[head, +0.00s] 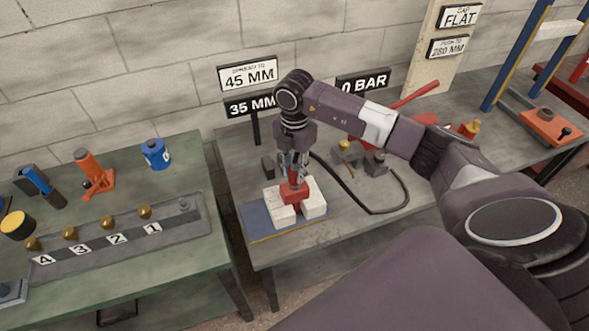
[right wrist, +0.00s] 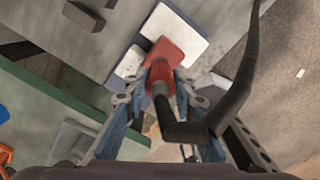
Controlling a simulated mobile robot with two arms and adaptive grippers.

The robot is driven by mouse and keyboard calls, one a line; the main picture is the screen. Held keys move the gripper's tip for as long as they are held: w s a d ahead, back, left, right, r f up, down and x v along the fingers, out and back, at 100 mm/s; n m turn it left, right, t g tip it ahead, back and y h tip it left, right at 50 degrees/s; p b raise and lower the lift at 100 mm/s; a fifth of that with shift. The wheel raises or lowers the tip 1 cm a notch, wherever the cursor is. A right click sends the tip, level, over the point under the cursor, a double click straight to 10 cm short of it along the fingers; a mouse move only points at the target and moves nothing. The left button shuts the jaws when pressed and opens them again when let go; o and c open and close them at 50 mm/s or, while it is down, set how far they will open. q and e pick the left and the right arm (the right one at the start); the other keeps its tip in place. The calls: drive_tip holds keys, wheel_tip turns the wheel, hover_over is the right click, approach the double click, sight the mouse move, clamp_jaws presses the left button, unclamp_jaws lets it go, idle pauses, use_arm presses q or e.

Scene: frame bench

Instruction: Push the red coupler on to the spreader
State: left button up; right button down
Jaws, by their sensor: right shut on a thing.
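The spreader (head: 294,192) is a red body between white blocks (head: 315,204) on the blue mat (head: 262,220). In the right wrist view the red spreader body (right wrist: 176,50) lies just beyond the fingertips. My right gripper (head: 293,172) points down directly over the spreader. In the right wrist view it is shut on the red coupler (right wrist: 158,77), from which a black hose (right wrist: 185,132) bends away. The coupler lines up with the spreader in that view. I cannot tell whether it is seated or only close. In the head view the fingers mostly hide the coupler. My left gripper is not in view.
The black hose (head: 376,211) loops over the grey bench (head: 350,225) right of the spreader. A pump with a red lever (head: 415,95) stands behind. Signs reading 45 MM (head: 248,75) and 0 BAR (head: 362,84) stand at the back. A green bench (head: 150,260) is at left.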

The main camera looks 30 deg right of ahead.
drive_tip(key=c, duration=1.5)
unclamp_jaws()
drive_tip(key=shift+f, duration=0.1)
wheel_tip(320, 180, up, 12)
drive_tip(key=shift+r, duration=0.1)
